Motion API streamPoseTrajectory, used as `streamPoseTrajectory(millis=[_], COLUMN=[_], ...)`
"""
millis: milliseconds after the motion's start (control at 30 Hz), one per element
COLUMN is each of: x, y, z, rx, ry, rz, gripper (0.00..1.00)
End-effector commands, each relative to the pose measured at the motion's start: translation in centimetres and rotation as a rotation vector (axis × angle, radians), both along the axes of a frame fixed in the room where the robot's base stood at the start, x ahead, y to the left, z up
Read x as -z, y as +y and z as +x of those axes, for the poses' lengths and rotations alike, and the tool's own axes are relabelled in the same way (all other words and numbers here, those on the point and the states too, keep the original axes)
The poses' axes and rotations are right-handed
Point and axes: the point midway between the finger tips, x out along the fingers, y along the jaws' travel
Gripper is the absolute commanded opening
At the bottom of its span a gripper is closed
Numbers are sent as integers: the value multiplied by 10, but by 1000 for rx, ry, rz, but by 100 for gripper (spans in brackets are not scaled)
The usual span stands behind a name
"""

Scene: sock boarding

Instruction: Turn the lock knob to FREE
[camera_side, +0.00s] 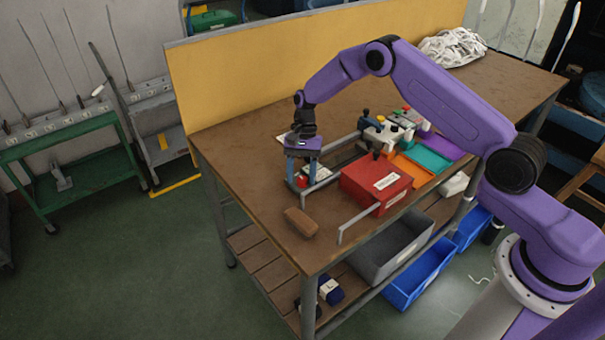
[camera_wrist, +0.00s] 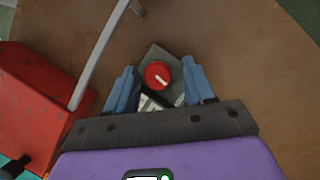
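A red round lock knob (camera_wrist: 157,75) with a white pointer line sits on a small grey plate (camera_wrist: 152,53). In the wrist view the pointer slants from upper left to lower right; the label below it is partly hidden and I cannot read it. My gripper (camera_wrist: 161,78) has its two blue fingers apart, one on each side of the knob, with visible space between fingers and knob. In the side view my gripper (camera_side: 303,168) points down over the table's left part, and the red knob (camera_side: 302,181) shows small between the fingers.
A red box (camera_side: 375,185) stands right of my gripper; it also fills the left of the wrist view (camera_wrist: 35,100). A metal rail (camera_side: 357,223) runs beside it. A brown block (camera_side: 301,222) lies in front. Orange and teal trays (camera_side: 428,158) lie farther right.

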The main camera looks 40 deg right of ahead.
Motion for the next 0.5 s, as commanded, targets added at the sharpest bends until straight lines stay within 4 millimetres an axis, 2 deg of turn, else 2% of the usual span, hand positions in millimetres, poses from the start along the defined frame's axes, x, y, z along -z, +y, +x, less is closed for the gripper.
streamPoseTrajectory(millis=[300,500], x=[0,-20], y=[-7,-13], z=[-2,6], rx=[4,7], ry=[10,2], rz=[-5,-5], gripper=[59,59])
